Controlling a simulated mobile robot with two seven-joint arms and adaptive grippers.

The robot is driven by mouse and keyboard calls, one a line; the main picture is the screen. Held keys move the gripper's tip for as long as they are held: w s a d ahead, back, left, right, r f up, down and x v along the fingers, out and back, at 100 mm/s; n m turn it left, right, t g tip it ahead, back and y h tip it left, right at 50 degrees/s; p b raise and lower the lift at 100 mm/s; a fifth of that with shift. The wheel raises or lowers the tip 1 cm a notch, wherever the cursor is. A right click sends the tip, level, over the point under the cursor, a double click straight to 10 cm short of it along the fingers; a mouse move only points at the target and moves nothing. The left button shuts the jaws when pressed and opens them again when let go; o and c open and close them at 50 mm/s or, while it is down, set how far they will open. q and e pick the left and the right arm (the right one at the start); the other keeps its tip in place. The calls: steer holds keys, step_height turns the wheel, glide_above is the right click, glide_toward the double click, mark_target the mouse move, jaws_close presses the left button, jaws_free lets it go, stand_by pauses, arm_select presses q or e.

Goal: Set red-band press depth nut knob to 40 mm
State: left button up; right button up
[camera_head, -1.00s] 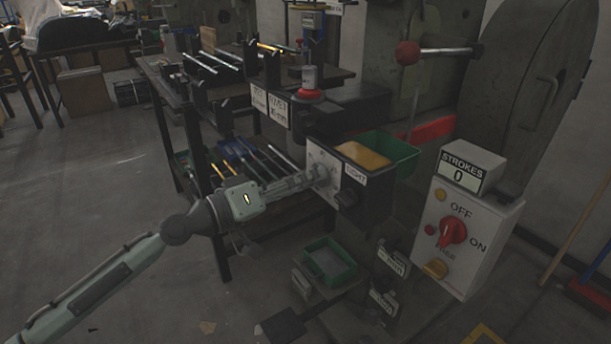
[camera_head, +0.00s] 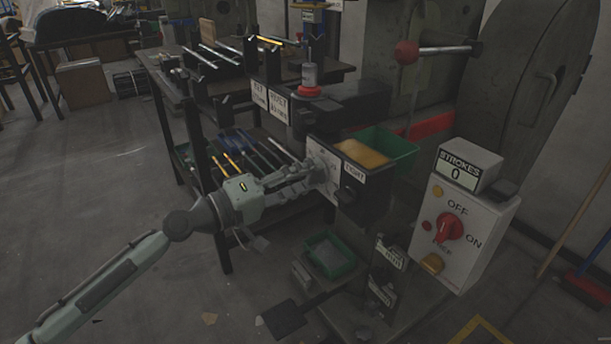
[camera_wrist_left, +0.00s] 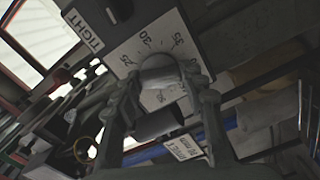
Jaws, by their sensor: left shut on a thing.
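The press with the red band (camera_head: 309,92) stands in the middle of the head view. Its white dial plate (camera_head: 318,150) is on the front of a dark box, beside a TIGHT label (camera_head: 353,173). In the left wrist view the dial plate (camera_wrist_left: 143,42) shows the numbers 25, 30 and 35 around the round grey depth nut knob (camera_wrist_left: 158,72). My left gripper (camera_head: 322,174) is shut on this knob, one finger on each side, as the left wrist view also shows (camera_wrist_left: 166,82). The fingers hide part of the scale; I cannot read the setting. My right gripper is out of view.
A STROKES counter (camera_head: 463,170) reads 0 above a control box with a red OFF/ON switch (camera_head: 449,227). A smaller green tray (camera_head: 331,256) sits lower down. Open floor lies at the left.

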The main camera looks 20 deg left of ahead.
arm_select(q)
steer(key=o, duration=1.2)
steer(key=shift+c, duration=0.2)
steer(key=v, duration=1.2)
